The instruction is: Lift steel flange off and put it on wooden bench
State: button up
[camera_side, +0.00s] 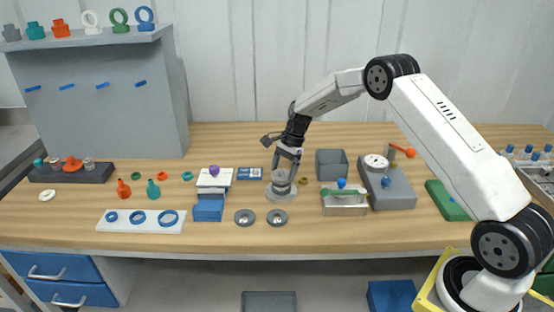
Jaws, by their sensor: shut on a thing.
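My gripper (285,172) points down over a small grey metal vessel (281,189) near the middle of the wooden bench (340,234). Its fingers are shut at the top of the vessel, on what looks like the steel flange (281,176). The fingers partly hide the flange, and I cannot tell whether it is apart from the vessel body below. The vessel stands upright on a wide round grey base.
Left of the vessel are a blue-and-white stack (208,207) and a white board with blue rings (141,220). Right are a grey box (331,164), a metal tray (345,207) and a grey block (394,190). Bare bench shows along the front edge.

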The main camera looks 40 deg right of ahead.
jog(key=shift+r, duration=0.15)
jog(key=shift+r, duration=0.55)
jog(key=s+a+r, duration=0.2)
jog(key=s+r, duration=0.9)
jog(key=s, duration=0.2)
jog(key=shift+s+r, duration=0.3)
jog(key=shift+s, duration=0.1)
jog(key=shift+r, duration=0.2)
dwell(0.3)
jog(key=shift+r, duration=1.3)
